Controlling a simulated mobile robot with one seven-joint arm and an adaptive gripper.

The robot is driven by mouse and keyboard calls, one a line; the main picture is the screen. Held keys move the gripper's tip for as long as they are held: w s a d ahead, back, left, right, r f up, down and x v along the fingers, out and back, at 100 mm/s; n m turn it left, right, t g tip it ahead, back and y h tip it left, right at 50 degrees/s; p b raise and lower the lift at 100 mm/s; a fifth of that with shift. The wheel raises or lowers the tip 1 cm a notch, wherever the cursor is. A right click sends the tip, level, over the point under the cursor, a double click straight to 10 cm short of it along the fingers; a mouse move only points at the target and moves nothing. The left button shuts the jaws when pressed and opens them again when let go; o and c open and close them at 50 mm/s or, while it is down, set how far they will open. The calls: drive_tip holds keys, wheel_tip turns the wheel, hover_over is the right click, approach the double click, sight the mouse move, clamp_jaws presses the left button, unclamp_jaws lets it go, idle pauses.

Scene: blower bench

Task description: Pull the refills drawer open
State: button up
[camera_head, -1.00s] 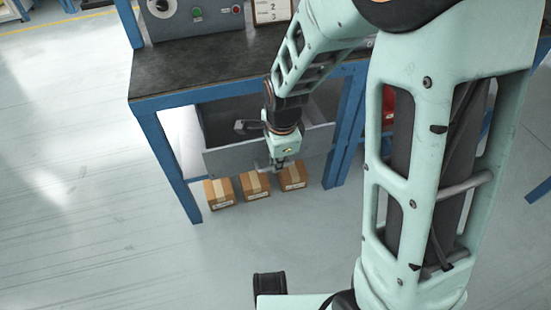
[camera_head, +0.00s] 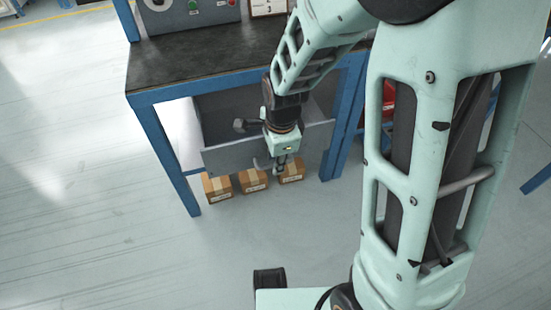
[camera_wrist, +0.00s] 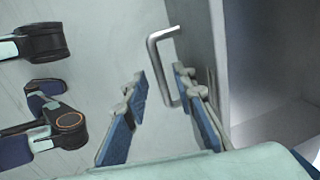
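The grey drawer (camera_head: 232,157) under the bench stands well out, its inside showing from above. No label on it is readable, so I cannot confirm it is the refills drawer. My gripper (camera_wrist: 162,82) is open. Its fingers stand apart on both sides of the handle, with the bar nearer the right fingers and a clear gap on the left. In the head view my gripper (camera_head: 280,168) is at the drawer front, and my wrist hides part of the drawer.
The bench has a dark top (camera_head: 200,58) and blue legs (camera_head: 171,165). A control box (camera_head: 190,16) with buttons stands on it. Three cardboard boxes (camera_head: 253,181) are on the floor beneath the drawer front. The floor to the left is clear.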

wheel_tip(320, 180, up, 12)
drive_tip(key=s, duration=0.2)
drive_tip(key=shift+s+d, duration=0.15)
drive_tip(key=shift+d, duration=0.15)
idle(0.3)
drive_tip(key=shift+f, duration=0.1)
